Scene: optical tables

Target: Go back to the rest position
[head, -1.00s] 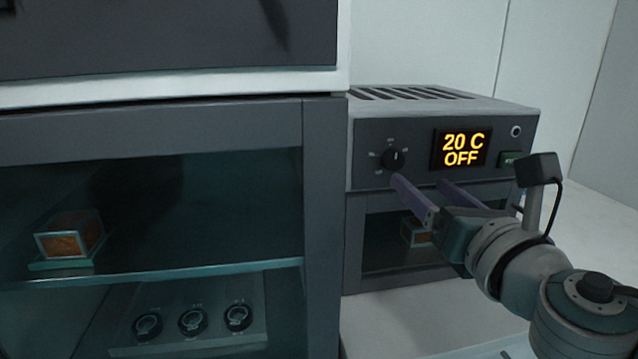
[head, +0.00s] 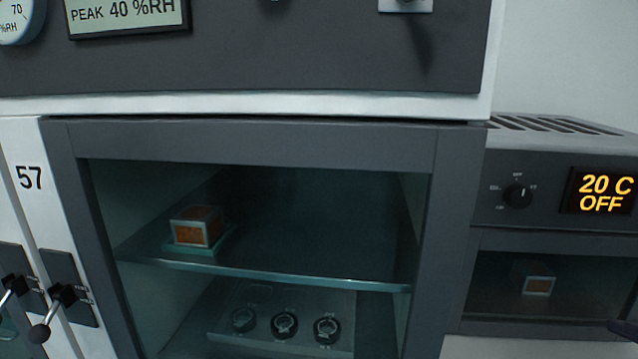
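The oven (head: 480,260) at the right has a black dial (head: 517,196) and a lit display (head: 600,193) reading 20 C OFF. A small block with an orange face (head: 537,285) sits behind its window. Only a dark tip, probably of my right gripper (head: 622,328), shows at the lower right edge, below the display and clear of the dial. Its opening cannot be judged. My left gripper is not in view.
A large glass-fronted cabinet (head: 455,200) fills the middle. Its shelf (head: 300,278) bears an orange block (head: 197,227) on a teal base; 3 round dark parts (head: 284,324) lie below. Black-knobbed levers (head: 60,300) stand at the left, by the number 57.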

